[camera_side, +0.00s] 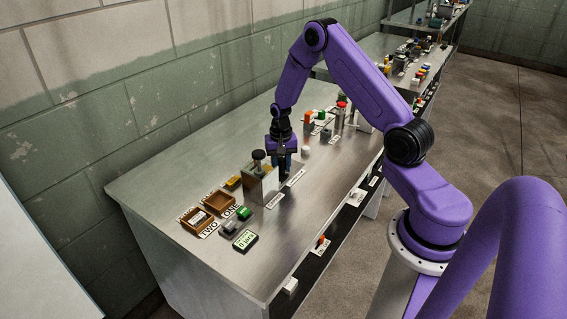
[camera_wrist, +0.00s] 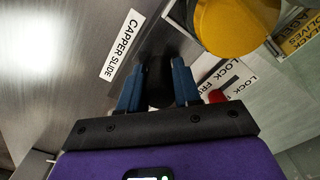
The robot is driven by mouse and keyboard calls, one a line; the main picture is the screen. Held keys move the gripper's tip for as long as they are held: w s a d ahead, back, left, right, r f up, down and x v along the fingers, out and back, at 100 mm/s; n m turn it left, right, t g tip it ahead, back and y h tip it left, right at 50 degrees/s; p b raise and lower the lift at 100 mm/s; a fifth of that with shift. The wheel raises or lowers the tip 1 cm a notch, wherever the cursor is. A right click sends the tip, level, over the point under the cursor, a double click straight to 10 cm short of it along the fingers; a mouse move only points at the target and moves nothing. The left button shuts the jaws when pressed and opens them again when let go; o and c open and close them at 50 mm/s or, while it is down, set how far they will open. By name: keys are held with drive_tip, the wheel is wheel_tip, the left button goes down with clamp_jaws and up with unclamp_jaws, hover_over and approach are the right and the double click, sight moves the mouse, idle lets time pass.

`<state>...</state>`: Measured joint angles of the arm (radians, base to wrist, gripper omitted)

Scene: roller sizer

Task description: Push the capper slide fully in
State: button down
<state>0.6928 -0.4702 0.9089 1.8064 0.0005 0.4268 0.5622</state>
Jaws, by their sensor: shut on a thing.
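My gripper (camera_side: 283,165) is low over the steel table, beside a boxy metal station with a dark knob on a post. In the wrist view, its two blue fingers (camera_wrist: 158,88) stand on either side of a dark rounded handle (camera_wrist: 159,90) and are shut on it. A white label reading "CAPPER SLIDE" (camera_wrist: 122,45) lies on the table beside this handle. The slide's far end and how far it sits in are hidden by the fingers and handle.
A yellow round part (camera_wrist: 236,24) and a small red part (camera_wrist: 217,96) are close to the right finger, near "LOCK FREE" labels (camera_wrist: 232,78).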

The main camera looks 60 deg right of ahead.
drive_tip(key=c, duration=0.8)
unclamp_jaws()
drive_tip(key=shift+r, duration=0.15)
wheel_tip(320, 180, up, 17)
drive_tip(key=shift+r, duration=0.1)
